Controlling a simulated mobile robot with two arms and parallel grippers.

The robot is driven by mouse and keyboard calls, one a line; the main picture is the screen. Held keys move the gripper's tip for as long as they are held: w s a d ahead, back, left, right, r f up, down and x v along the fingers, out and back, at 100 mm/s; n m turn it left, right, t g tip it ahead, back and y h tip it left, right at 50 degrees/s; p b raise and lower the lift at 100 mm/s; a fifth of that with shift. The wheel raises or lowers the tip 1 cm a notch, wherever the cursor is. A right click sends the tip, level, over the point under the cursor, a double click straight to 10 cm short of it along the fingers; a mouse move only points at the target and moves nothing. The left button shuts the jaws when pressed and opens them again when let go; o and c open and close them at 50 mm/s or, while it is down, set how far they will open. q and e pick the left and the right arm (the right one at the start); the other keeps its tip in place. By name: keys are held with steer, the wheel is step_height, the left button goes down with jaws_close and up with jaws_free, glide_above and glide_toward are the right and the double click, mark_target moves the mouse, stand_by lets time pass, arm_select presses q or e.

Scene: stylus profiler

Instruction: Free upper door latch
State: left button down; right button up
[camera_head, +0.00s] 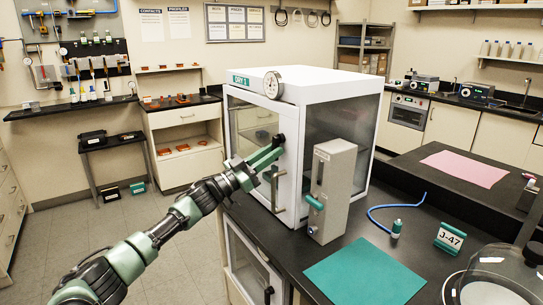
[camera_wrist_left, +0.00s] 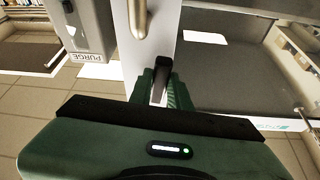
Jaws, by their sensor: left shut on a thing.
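The white dry cabinet (camera_head: 335,85) stands on the black bench, with its glazed front door (camera_head: 250,135) closed as far as I can tell. The small black upper latch (camera_head: 280,140) sits near the door's upper right edge. My left gripper (camera_head: 268,156) reaches in from the left at this latch. In the left wrist view its green fingers (camera_wrist_left: 161,88) are shut on the black latch (camera_wrist_left: 160,72), which shows between them. The fingers partly hide the latch. The tan door handle (camera_head: 277,190) hangs below the gripper and also shows in the wrist view (camera_wrist_left: 142,15). My right gripper is not in view.
A grey box (camera_head: 333,180) with a teal handle stands close right of the door. A teal mat (camera_head: 365,272), a blue hose (camera_head: 385,208), a small bottle (camera_head: 397,228) and a J-47 sign (camera_head: 450,237) are on the bench. The floor left of the bench is clear.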

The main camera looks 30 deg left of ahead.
arm_select(q)
steer(key=shift+w+a+r+m+g+h+b, duration=0.2)
steer(key=shift+a+r+m+g+h, duration=0.75)
steer(key=shift+m, duration=2.5)
steer(key=shift+w+a+r+m+g+h+b, duration=0.1)
steer(key=shift+w+r+m+g+h, duration=0.15)
steer(key=shift+m+g, duration=2.3)
steer(key=shift+w+a+r+m+g+h+b, duration=0.1)
steer(key=shift+w+a+r+m+g+h, duration=0.35)
steer(key=shift+m, duration=3.95)
steer(key=shift+s+r, duration=0.2)
steer(key=shift+s, duration=0.05)
steer(key=c, duration=1.3)
jaws_free()
